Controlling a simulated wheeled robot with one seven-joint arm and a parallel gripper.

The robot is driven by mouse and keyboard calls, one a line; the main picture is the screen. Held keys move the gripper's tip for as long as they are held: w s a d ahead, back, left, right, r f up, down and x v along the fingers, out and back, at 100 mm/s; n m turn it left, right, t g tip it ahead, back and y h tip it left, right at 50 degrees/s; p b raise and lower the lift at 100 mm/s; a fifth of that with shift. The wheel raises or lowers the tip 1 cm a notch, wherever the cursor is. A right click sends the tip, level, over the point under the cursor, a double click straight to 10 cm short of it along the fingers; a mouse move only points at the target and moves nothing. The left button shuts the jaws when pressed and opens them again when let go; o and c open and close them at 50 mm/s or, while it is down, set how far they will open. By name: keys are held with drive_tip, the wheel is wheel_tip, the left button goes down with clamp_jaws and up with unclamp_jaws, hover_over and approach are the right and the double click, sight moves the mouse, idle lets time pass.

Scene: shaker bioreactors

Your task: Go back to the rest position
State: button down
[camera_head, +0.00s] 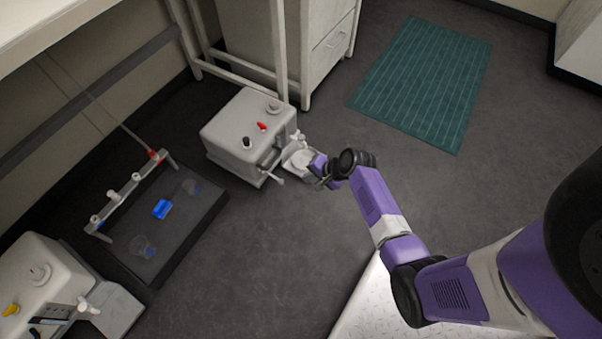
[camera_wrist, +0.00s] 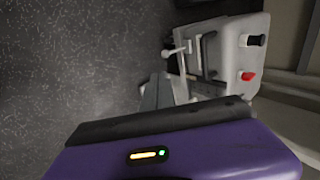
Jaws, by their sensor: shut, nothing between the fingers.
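My gripper (camera_head: 322,180) is at the end of my purple and white arm, in the middle of the head view. It is shut and empty. It is close to the front platform (camera_head: 300,158) of a light grey bioreactor machine (camera_head: 235,125); I cannot tell whether they touch. In the wrist view my purple wrist housing fills the bottom and hides part of the scene. The same machine (camera_wrist: 225,50) shows there at the upper right, with a red knob (camera_wrist: 247,76) and a black knob (camera_wrist: 256,40).
A dark shaker platform (camera_head: 185,235) with a rail, a blue block (camera_head: 162,209) and clear vessels lies at left. A second grey machine (camera_head: 45,285) is at lower left. A drawer cabinet (camera_head: 325,55) stands behind. Open floor (camera_head: 270,250) and a green mat (camera_head: 425,85) are clear.

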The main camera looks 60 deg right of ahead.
drive_tip(key=shift+s+r, duration=0.3)
drive_tip(key=shift+s, duration=0.05)
idle(0.5)
drive_tip(key=d+r+n+t+h, duration=0.35)
drive_tip(key=r+n+h, duration=0.25)
drive_tip(key=r, duration=0.6)
drive_tip(key=s+a+r+n+t+y, duration=0.25)
drive_tip(key=s+a+r+n, duration=0.35)
drive_tip(key=a+r, duration=0.5)
drive_tip(key=s+a+r+n+t+y, duration=0.1)
drive_tip(key=s+a+r+n+t, duration=0.25)
drive_tip(key=s+a+r, duration=0.55)
drive_tip(key=s+a+r+n+g+y, duration=0.2)
drive_tip(key=s+a+r, duration=0.1)
drive_tip(key=s+a, duration=0.35)
wheel_tip(320, 180, up, 24)
drive_tip(key=p, duration=2.4)
drive_tip(key=shift+w+a+r+p, duration=0.15)
drive_tip(key=shift+w+p, duration=0.2)
